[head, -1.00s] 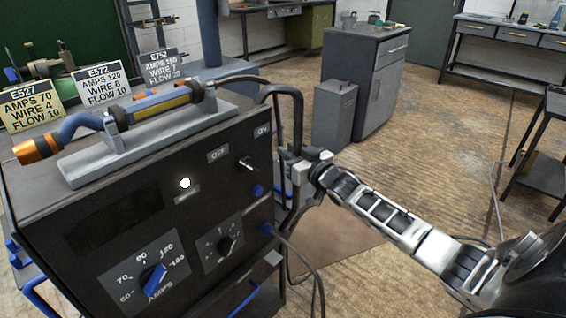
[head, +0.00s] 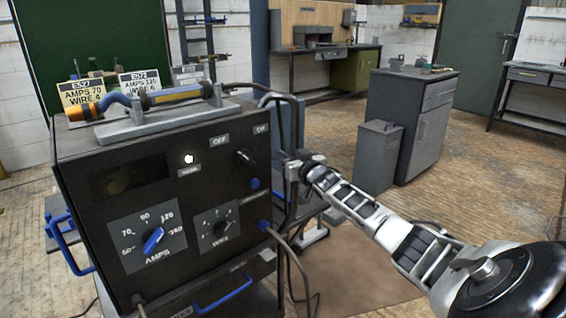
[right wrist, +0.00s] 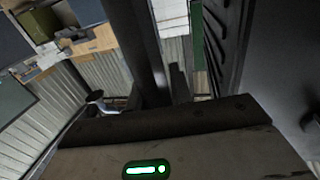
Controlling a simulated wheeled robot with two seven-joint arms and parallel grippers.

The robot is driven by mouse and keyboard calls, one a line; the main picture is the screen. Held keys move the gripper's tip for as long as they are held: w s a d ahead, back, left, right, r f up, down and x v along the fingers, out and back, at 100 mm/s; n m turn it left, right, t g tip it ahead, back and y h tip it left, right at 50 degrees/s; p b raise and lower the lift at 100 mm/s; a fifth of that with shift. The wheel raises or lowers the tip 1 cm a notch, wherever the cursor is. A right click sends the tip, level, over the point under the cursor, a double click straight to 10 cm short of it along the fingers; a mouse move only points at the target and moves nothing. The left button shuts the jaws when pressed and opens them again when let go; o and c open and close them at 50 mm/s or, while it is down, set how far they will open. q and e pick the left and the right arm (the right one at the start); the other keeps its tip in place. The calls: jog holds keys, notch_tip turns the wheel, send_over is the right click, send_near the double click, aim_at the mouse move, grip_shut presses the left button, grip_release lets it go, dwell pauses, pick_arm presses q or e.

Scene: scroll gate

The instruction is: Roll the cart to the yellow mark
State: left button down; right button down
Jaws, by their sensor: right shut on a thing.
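The cart carries a black welder box (head: 120,180) with AMPS and WIRE dials, at the left of the head view. A dark tube handle (head: 297,125) rises at the box's right rear side. My right gripper (head: 300,168) is at this handle and shut on it; the fingertips are partly hidden. In the right wrist view a dark upright bar (right wrist: 135,50) runs up beyond the gripper body (right wrist: 185,150). My left gripper is not in view. No yellow floor mark shows.
A torch (head: 160,97) and number cards (head: 88,92) sit on top of the box. A grey bin (head: 376,155) and a grey cabinet (head: 415,120) stand to the right on the wood floor. A brown floor patch (head: 350,275) lies beside the cart. A cable (head: 290,250) hangs from the box.

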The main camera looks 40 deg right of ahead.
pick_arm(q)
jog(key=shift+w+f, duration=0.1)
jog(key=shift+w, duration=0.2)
pick_arm(e)
jog(key=shift+w+a+y, duration=0.3)
jog(key=shift+a, duration=0.2)
jog(key=c, duration=1.4)
grip_release()
jog(key=shift+o, duration=0.5)
jog(key=shift+a, duration=0.1)
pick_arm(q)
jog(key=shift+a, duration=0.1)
pick_arm(e)
jog(key=shift+d, duration=0.2)
jog(key=shift+s, duration=0.1)
pick_arm(q)
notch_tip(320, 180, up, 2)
jog(key=p, duration=0.3)
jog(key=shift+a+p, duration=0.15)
jog(key=shift+p, duration=0.25)
pick_arm(e)
jog(key=v, duration=1.6)
